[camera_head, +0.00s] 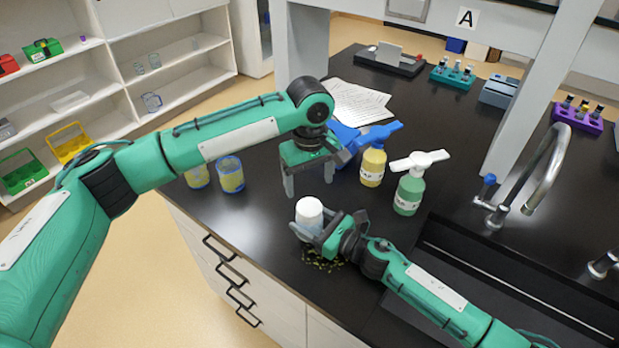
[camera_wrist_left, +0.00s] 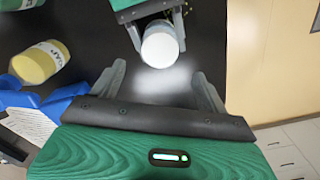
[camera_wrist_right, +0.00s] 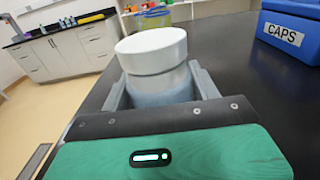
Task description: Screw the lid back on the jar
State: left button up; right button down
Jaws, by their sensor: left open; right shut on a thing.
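The jar (camera_wrist_right: 160,88) stands upright with the white lid (camera_wrist_right: 152,50) on its top. I cannot tell if the lid is screwed tight. The lid also shows in the head view (camera_head: 310,207) and in the left wrist view (camera_wrist_left: 160,48). My right gripper (camera_head: 317,229) is shut around the jar's body, below the lid, near the counter's front edge. My left gripper (camera_head: 309,186) points down, open and empty, just above and behind the jar. In the left wrist view, its spread fingers (camera_wrist_left: 162,88) are apart from the lid.
A blue box labelled CAPS (camera_wrist_right: 289,36) is behind my left gripper. A yellow bottle (camera_head: 372,166) and a green bottle (camera_head: 409,193) stand to the right. Two blue-rimmed beakers (camera_head: 230,175) stand left. Small greenish bits (camera_head: 322,263) lie by my right gripper. A sink tap (camera_head: 535,180) is farther right.

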aim_at(310, 207)
pick_arm(q)
jog(key=shift+n, duration=0.4)
jog(key=shift+f, duration=4)
jog(key=c, duration=1.1)
